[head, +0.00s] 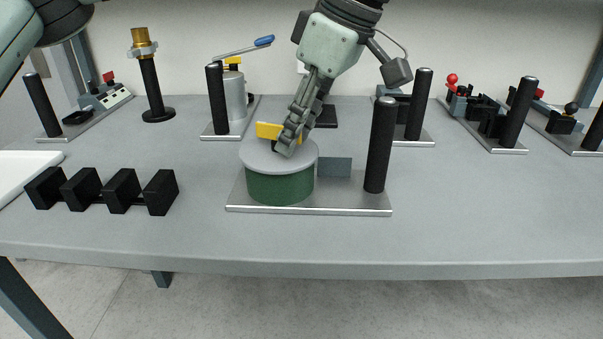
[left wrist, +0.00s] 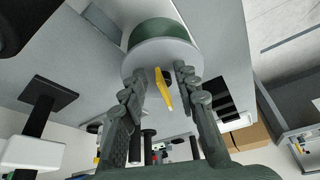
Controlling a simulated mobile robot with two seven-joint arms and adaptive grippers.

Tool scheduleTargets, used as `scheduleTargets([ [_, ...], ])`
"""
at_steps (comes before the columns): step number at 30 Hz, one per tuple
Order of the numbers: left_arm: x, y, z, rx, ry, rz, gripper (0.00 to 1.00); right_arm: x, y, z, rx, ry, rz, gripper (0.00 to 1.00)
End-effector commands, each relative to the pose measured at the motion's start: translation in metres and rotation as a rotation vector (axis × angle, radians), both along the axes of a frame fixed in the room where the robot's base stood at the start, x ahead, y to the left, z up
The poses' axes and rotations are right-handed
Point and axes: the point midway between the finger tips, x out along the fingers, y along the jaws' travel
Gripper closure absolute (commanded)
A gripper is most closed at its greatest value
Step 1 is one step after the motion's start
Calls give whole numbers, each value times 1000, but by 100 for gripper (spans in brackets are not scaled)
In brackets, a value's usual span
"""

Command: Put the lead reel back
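What looks like the lead reel is a green drum (head: 280,187) with a grey disc top (head: 262,155) and a yellow piece (head: 268,130) on it. It sits upright on the left part of a metal base plate (head: 345,206). My left gripper (head: 284,147) points down at the disc top, next to the yellow piece. In the left wrist view, my left gripper's fingers (left wrist: 160,95) are apart, with the yellow piece (left wrist: 162,83) between them and gaps showing. The green drum (left wrist: 158,32) shows beyond them. I cannot tell whether a fingertip touches the disc. My right gripper is not in view.
A black post (head: 380,145) and a small grey block (head: 334,167) stand on the plate, right of the drum. A black slotted rack (head: 120,190) lies to the left. Several fixtures with black posts line the back. The table's front strip is clear.

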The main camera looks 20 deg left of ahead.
Motion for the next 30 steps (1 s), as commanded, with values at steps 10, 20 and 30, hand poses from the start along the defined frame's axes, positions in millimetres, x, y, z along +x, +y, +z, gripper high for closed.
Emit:
scheduleTargets([
  [10,0,0,0,0,-1,1,87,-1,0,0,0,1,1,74],
  [20,0,0,0,0,-1,1,100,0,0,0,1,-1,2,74],
  [30,1,0,2,-2,-4,0,100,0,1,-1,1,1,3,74],
])
